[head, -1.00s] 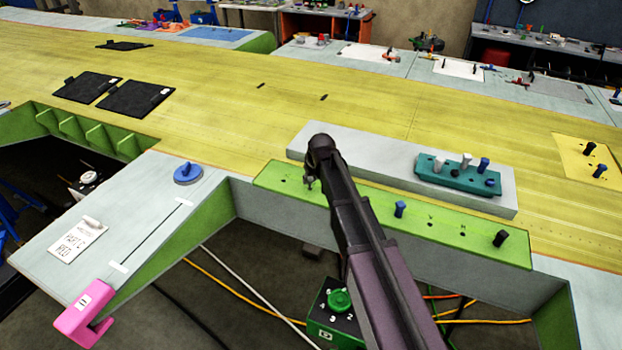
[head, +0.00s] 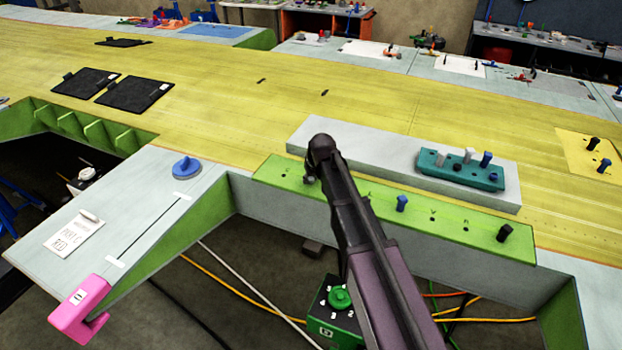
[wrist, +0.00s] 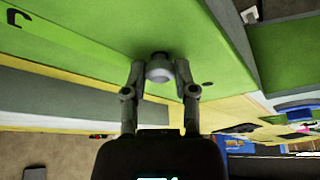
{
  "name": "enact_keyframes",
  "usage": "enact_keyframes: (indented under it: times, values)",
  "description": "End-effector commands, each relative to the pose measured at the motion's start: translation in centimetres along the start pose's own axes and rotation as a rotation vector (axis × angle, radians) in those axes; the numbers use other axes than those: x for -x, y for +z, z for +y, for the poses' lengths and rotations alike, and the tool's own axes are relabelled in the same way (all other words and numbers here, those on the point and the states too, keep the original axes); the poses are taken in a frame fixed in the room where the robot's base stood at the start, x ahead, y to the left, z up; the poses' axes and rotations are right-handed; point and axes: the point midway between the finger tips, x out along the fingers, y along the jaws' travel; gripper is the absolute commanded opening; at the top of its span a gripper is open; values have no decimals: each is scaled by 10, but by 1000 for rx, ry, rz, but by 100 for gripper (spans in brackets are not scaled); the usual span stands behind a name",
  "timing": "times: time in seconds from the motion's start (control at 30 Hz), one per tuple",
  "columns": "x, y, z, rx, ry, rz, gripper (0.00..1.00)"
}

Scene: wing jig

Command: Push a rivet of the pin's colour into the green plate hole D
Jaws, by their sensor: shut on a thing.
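The green plate (head: 275,182) lies along the front of the yellow wing skin, with a blue pin (head: 402,203) and a black pin (head: 504,233) standing in it. In the wrist view my gripper (wrist: 160,76) is shut on a pale grey rivet (wrist: 159,72). The rivet's dark end is against or very near the green plate (wrist: 100,35); I cannot tell how far it is in. A bare hole (wrist: 207,84) shows to the right. In the head view my arm hides most of the gripper (head: 312,182) and the plate there. Hole D's label is not readable.
A teal block (head: 431,171) with several grey, white and blue rivets stands on a light grey bar (head: 390,165) behind the plate. A yellow plate (head: 572,150) with two pins is at the right. A blue knob (head: 186,168) and a pink clamp (head: 80,305) are at left.

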Motion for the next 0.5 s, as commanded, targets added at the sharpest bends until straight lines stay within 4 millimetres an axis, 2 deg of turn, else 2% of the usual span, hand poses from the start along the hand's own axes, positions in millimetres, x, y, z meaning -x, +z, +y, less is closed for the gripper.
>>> enact_keyframes:
  times: [0.37,0.4,0.5]
  values:
    - [-2,1,0,-1,0,0,4]
    - [-2,1,0,-1,0,0,42]
    - [-2,1,1,-1,0,0,72]
